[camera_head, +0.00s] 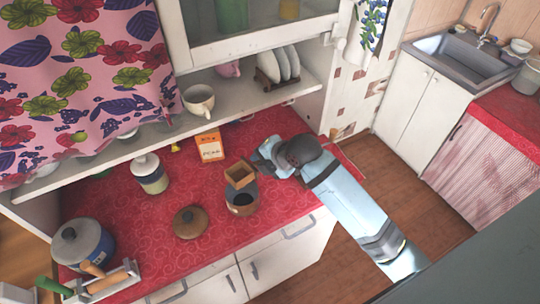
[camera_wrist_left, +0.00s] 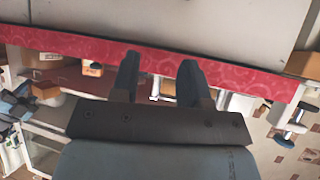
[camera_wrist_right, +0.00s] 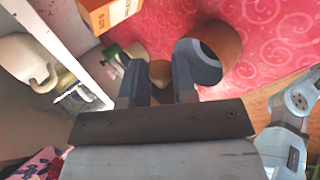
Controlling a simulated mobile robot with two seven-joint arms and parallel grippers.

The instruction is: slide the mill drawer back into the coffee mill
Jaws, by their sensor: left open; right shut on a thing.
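A small open-topped wooden box (camera_head: 240,174), which looks like the mill drawer, is at the fingertips of my right gripper (camera_head: 260,166), behind a round pot. In the right wrist view a brown wooden piece (camera_wrist_right: 160,72) shows between the fingers, which partly hide it. That gripper is shut on it. I cannot make out for sure which thing is the coffee mill; the brown and grey-blue round pot (camera_head: 240,203) with a dark opening stands just in front of the box. My left gripper (camera_wrist_left: 158,68) is open and empty, near the counter's red edge.
An orange box (camera_head: 209,146) and a white lidded jar (camera_head: 151,175) stand farther back. A brown lid (camera_head: 190,222) lies left of the pot. A blue pot (camera_head: 82,245) is at far left. A shelf (camera_head: 240,95) overhangs the back. The red counter's right front is clear.

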